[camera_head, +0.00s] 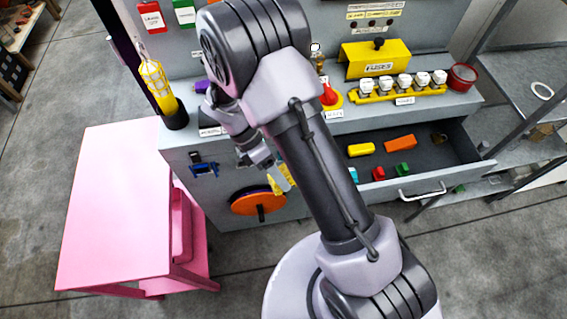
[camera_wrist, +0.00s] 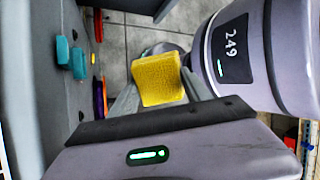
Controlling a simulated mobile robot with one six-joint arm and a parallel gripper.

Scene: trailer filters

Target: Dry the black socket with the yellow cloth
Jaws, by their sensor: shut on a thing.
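My gripper (camera_wrist: 160,85) is shut on the yellow cloth (camera_wrist: 160,79), a thick folded pad held between the two fingers in the wrist view. In the head view the cloth (camera_head: 281,179) shows as a small yellow patch below my wrist, in front of the grey cabinet and right of the orange disc. A small black and blue fitting (camera_head: 203,167) is on the cabinet front, left of my gripper. I cannot tell whether it is the black socket. My arm hides part of the cabinet front.
The orange disc (camera_head: 258,203) with a black handle sticks out from the cabinet front. An open drawer (camera_head: 440,173) with coloured blocks juts out at the right. A pink table (camera_head: 115,200) stands at the left. Teal parts (camera_wrist: 79,63) protrude from the panel in the wrist view.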

